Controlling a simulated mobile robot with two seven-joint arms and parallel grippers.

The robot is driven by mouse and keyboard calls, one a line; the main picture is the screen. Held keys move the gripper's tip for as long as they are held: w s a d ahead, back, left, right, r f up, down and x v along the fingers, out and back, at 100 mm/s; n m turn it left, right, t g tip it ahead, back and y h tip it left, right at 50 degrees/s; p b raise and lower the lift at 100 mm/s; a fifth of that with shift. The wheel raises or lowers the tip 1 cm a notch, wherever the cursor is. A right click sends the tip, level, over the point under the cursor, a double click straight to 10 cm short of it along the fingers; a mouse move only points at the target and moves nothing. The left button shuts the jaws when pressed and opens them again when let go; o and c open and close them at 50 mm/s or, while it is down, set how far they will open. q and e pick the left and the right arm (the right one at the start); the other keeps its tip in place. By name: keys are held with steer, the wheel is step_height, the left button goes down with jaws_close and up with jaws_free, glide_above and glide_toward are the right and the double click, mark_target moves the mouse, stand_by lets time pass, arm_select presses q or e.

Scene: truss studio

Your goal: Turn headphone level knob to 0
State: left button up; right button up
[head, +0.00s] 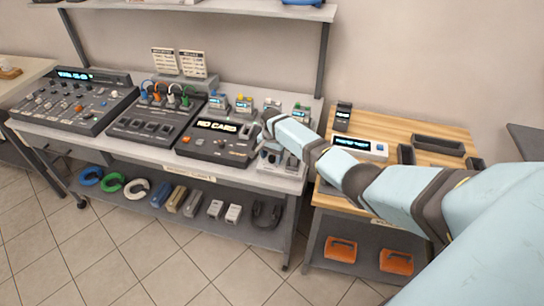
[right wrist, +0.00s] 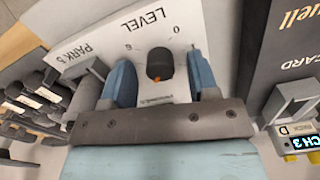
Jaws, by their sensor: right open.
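The headphone level knob (right wrist: 160,64) is a small dark knob with an orange mark near its lower edge in the right wrist view. It stands on a white panel (right wrist: 110,40) printed LEVEL, with a 0 above it to the right and another digit at upper left. My right gripper (right wrist: 161,80) is open, with one blue finger on each side of the knob; gaps show and I see no grip on it. In the head view my right gripper (head: 268,124) is over the right end of the bench, and my arm hides the knob. My left gripper is not in view.
A NO CARD recorder (head: 205,148) stands left of the gripper. A mixer (head: 75,100) and a cable box (head: 150,122) stand farther left. A CH 3 pack (right wrist: 300,142) is close at right in the wrist view. A wooden table (head: 400,130) holds dark trays.

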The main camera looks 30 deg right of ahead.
steer(key=shift+f, duration=0.15)
steer(key=c, duration=0.9)
steer(key=shift+c, duration=0.2)
